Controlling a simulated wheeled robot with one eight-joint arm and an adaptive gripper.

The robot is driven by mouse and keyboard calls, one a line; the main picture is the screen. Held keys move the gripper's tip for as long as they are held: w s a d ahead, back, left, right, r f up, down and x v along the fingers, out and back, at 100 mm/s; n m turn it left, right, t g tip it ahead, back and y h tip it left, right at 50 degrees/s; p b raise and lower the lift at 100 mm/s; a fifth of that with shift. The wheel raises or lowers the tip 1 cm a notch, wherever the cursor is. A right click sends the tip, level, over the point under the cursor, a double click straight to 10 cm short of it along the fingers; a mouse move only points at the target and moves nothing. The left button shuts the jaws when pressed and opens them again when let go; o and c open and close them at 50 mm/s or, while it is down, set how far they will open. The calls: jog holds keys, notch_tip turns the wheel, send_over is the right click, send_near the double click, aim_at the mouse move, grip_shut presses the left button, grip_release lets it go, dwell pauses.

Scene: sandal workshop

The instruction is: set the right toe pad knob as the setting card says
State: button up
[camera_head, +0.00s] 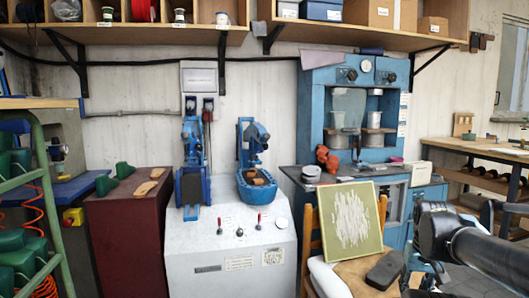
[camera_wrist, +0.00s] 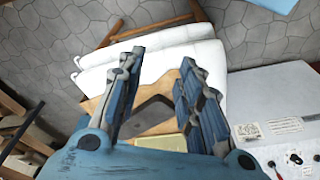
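A blue machine (camera_head: 364,122) stands against the back wall, with dark round knobs on its upper head, a left one (camera_head: 352,76) and a right one (camera_head: 391,77). I cannot tell whether either is the toe pad knob, nor read their settings. A white printed sheet (camera_head: 404,105) hangs on its right side, too small to read. Another label (camera_head: 240,263) is on the grey-white cabinet; I cannot tell which is the setting card. My gripper (camera_wrist: 160,64) is open and empty in the wrist view, pointing over a chair seat, away from the knobs. It is not clearly seen in the head view.
A wooden chair (camera_head: 352,272) bears a green-framed panel (camera_head: 350,218) and a dark slab (camera_head: 386,270); it stands before the blue machine. The grey-white cabinet (camera_head: 238,245) has levers and two blue presses. A workbench (camera_head: 480,150) is at right. Stone floor shows beyond the chair.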

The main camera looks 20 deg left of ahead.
jog(key=shift+o, duration=0.6)
jog(key=shift+w+d, duration=0.1)
jog(key=shift+w, duration=0.05)
jog(key=shift+o, duration=1.4)
jog(key=shift+s+r, duration=0.2)
jog(key=shift+s, duration=0.05)
jog(key=w+a+r+m+y, duration=0.3)
jog(key=w+a+r, duration=0.5)
jog(key=w, duration=0.4)
jog(key=w+a+r+m+y, duration=0.3)
jog(key=w+a+r, duration=0.55)
jog(key=w, duration=0.35)
jog(key=w+a+r+m+y, duration=0.3)
jog(key=w+a+r, duration=0.4)
jog(key=w+a, duration=0.3)
jog(key=w+a+m+y, duration=0.45)
jog(key=w+a, duration=0.75)
jog(key=w, duration=0.4)
jog(key=w+a+m+y, duration=0.4)
jog(key=w+a+m, duration=0.2)
jog(key=w+a, duration=1.2)
jog(key=a, duration=1.1)
jog(key=shift+a, duration=0.1)
